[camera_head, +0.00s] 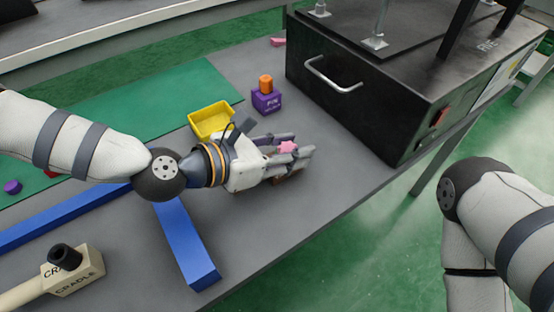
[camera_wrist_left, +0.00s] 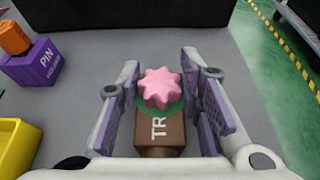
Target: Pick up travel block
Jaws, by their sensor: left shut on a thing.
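The travel block (camera_wrist_left: 160,133) is brown with the white letters "TR" showing. A pink star-shaped knob (camera_wrist_left: 160,88) on a green disc tops it. My left gripper (camera_wrist_left: 165,105) is shut on the block, with a purple-padded finger on each side. In the head view the left gripper (camera_head: 296,158) lies low over the grey table, and the pink knob (camera_head: 287,147) shows between its fingers. Most of the block is hidden there. Whether it touches the table I cannot tell. My right arm shows at the right, but its gripper is out of frame.
A large black box (camera_head: 350,110) with a silver handle stands behind. A yellow tray (camera_head: 211,119) and a purple pin holder (camera_head: 266,102) with an orange pin are near the gripper. Blue bars (camera_head: 185,245) and a beige cradle (camera_head: 75,273) lie front left.

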